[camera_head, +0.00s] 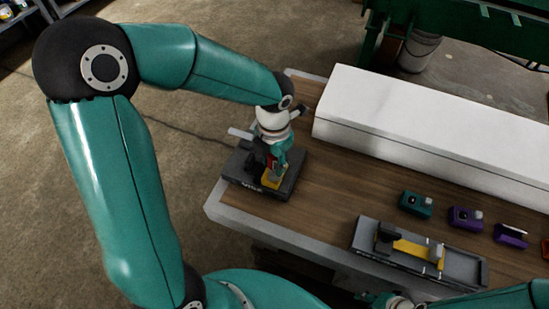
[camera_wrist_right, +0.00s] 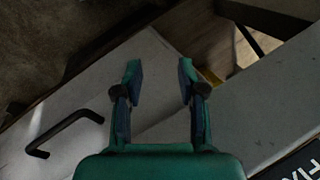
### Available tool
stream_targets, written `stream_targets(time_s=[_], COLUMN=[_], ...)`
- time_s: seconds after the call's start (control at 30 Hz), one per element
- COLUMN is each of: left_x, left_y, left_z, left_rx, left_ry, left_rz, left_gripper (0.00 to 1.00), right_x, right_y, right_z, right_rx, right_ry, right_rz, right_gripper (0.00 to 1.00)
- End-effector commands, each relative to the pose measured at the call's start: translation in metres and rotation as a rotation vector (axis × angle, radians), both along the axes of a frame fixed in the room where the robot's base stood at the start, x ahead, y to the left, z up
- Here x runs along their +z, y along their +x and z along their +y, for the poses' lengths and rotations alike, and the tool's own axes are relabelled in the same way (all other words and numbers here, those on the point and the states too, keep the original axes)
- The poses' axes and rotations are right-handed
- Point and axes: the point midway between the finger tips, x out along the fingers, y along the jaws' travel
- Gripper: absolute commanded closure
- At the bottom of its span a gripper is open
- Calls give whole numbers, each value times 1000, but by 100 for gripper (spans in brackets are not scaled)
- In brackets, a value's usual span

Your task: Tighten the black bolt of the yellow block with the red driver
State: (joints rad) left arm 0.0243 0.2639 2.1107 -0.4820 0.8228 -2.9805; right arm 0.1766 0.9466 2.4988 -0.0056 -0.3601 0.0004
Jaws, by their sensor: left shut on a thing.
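A yellow block (camera_head: 271,182) sits in a dark vise (camera_head: 236,169) at the left end of the bench. My left gripper (camera_head: 279,160) points down over it and is shut on a slim red thing, likely the red driver (camera_head: 270,165), mostly hidden by the fingers. I cannot see the black bolt or whether the driver's tip touches it. My right gripper (camera_wrist_right: 160,78) is open and empty in the right wrist view. Only a small part of it shows at the bottom of the head view.
A grey fixture (camera_head: 462,268) holding another yellow piece (camera_head: 411,250) lies on the front of the bench. A teal block (camera_head: 416,205), a purple block (camera_head: 466,218) and another purple piece (camera_head: 510,237) stand behind it. A long white box (camera_head: 420,130) fills the bench's back.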

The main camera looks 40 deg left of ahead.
Motion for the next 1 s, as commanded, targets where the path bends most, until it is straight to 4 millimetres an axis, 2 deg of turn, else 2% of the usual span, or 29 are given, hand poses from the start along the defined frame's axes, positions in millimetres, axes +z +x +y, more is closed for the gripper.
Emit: stream_targets(time_s=[0.4,0.63,1.0], left_x=[0,0,11], left_y=[1,0,0], left_z=[0,0,0], left_rx=[-24,110,112], left_ry=[0,0,0], left_rz=[-2,-2,-2], left_gripper=[99,99,99], right_x=[2,2,12], right_y=[0,0,0], right_z=[0,0,0], right_rx=[0,0,0], right_ry=[0,0,0], right_rz=[0,0,0], right_gripper=[60,60,60])
